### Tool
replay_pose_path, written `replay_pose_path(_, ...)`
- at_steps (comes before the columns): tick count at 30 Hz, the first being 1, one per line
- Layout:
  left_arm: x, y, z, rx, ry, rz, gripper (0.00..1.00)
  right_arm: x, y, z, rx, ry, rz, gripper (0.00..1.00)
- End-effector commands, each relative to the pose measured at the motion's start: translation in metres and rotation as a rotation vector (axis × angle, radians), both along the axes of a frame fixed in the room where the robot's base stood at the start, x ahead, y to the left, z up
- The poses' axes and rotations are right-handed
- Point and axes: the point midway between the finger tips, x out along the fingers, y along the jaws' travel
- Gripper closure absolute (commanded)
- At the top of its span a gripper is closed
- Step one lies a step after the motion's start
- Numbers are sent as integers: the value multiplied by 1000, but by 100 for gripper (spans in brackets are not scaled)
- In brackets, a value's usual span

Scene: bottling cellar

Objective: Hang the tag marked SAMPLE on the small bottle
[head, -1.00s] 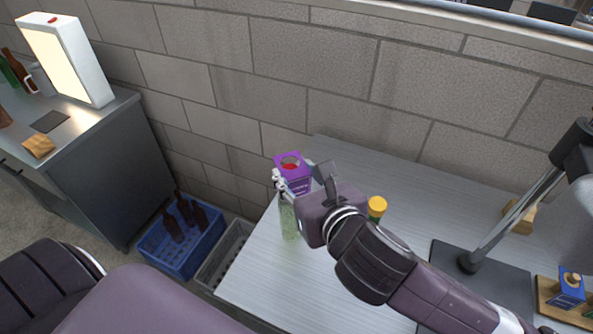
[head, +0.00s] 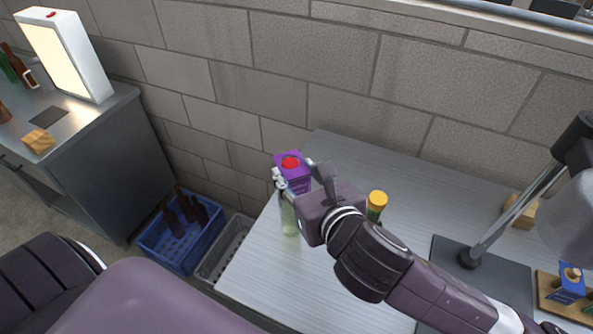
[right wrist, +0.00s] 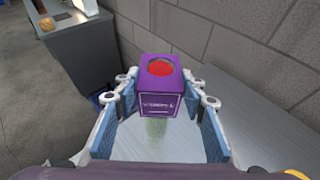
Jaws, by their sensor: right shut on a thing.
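My right gripper (right wrist: 160,108) is shut on a purple tag (right wrist: 160,104), which sits between its two blue-padded fingers. The tag has a round hole in its top panel and small white print on its front, too small to read surely. A red cap (right wrist: 160,68) shows in the hole. Below is the pale green glass of a bottle (head: 289,218), upright near the bench's left end; its neck is hidden by the tag and fingers. I cannot tell whether the cap is through the hole or just under it. My left gripper is not in view.
A yellow-capped bottle (head: 376,205) stands right of my right gripper. A lamp (head: 470,258) and a wooden stand (head: 550,300) with a blue tag (head: 568,285) are farther right. A blue crate (head: 170,255) with brown bottles and a grey crate are on the floor left.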

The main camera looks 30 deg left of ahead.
Motion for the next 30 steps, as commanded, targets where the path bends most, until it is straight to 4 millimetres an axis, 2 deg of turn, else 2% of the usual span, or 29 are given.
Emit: replay_pose_path(30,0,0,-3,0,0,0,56,0,0,-12,0,0,0,68)
